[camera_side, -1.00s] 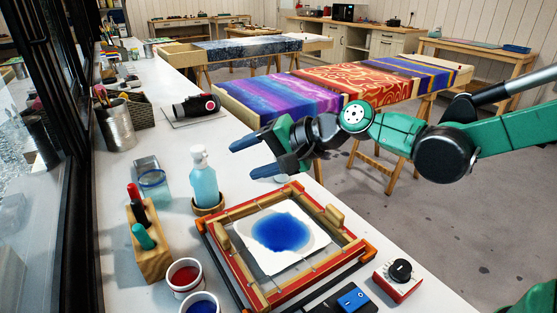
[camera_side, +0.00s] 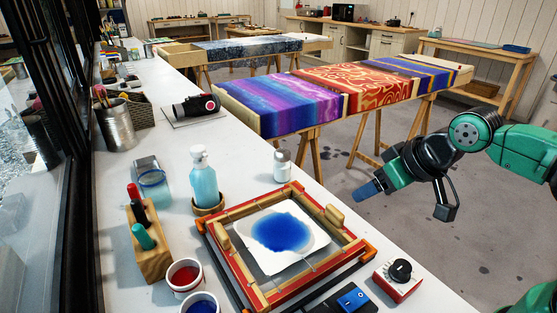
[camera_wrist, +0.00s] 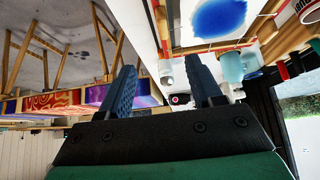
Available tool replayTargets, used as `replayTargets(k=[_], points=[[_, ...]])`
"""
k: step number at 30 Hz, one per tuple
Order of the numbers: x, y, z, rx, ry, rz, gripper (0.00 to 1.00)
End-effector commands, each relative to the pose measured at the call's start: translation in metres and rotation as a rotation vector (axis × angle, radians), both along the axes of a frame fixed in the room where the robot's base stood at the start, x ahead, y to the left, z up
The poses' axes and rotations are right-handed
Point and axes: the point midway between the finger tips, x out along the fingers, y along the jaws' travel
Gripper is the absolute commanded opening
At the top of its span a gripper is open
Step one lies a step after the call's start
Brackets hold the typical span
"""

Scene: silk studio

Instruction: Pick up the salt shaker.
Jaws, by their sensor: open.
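The salt shaker (camera_side: 282,166), a small white jar with a grey cap, stands upright on the white table behind the framed silk in the side view. In the wrist view, a small pale shape that looks like the shaker (camera_wrist: 166,78) shows between my fingers, farther off. My gripper (camera_side: 368,193) has blue fingers and hangs off the table's right edge, to the right of the shaker and apart from it. In the wrist view my two fingers (camera_wrist: 160,64) are spread, with nothing held between them.
A pale blue bottle (camera_side: 203,183) stands left of the shaker on a wooden coaster. The red and wood frame (camera_side: 348,262) with blue-dyed silk lies in front. The table around the shaker is mostly clear. Stretched fabrics stand beyond.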

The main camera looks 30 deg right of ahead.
Motion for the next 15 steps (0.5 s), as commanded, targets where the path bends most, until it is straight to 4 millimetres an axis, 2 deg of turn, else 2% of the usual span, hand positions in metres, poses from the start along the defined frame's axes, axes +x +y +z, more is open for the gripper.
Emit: replayTargets(k=[1,4,5,15], points=[[0.0001,0.0001,0.0001,0.001,0.0,0.001,0.61],[0.0001,0.0002,0.0,0.001,-0.001,0.0,0.9],[0.0001,0.0003,0.0,0.001,-0.001,0.0,0.94],[0.004,0.0013,0.0013,0.006,-0.008,0.007,0.94]])
